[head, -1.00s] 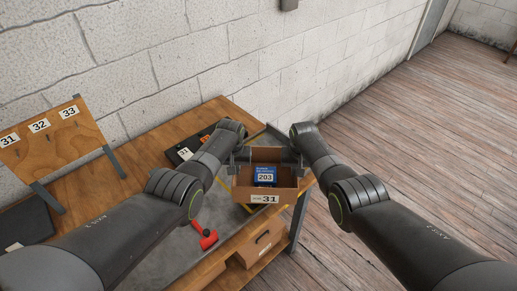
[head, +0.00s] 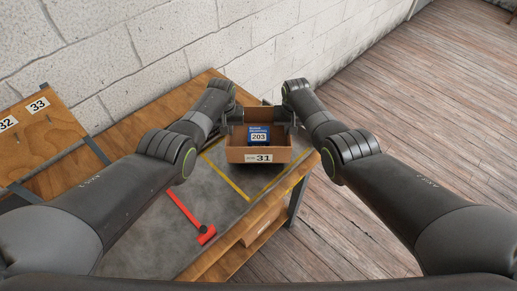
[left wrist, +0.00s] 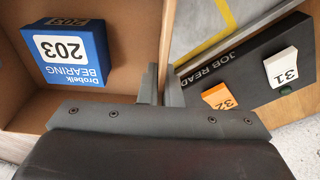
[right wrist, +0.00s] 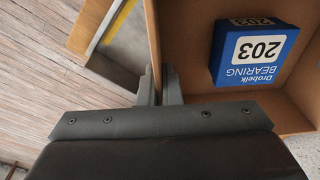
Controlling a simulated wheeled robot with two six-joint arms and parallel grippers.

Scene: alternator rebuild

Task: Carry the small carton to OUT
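The small carton (head: 238,155) is an open brown box with a label reading 31 on its front wall. A blue bearing box marked 203 (head: 259,138) sits inside it. My left gripper (head: 236,117) is shut on the carton's left wall, which shows between its fingers in the left wrist view (left wrist: 166,60). My right gripper (head: 286,116) is shut on the opposite wall, seen in the right wrist view (right wrist: 154,50). The carton is level, at the bench's far right end, and seems raised above it. No OUT sign is readable; yellow lines (head: 232,186) mark the bench top beside the carton.
A black board with tags 31 and 32 (left wrist: 252,80) lies left of the carton. A wooden rack numbered 32 and 33 (head: 40,130) stands at left. The white wall is close behind; open floor lies right.

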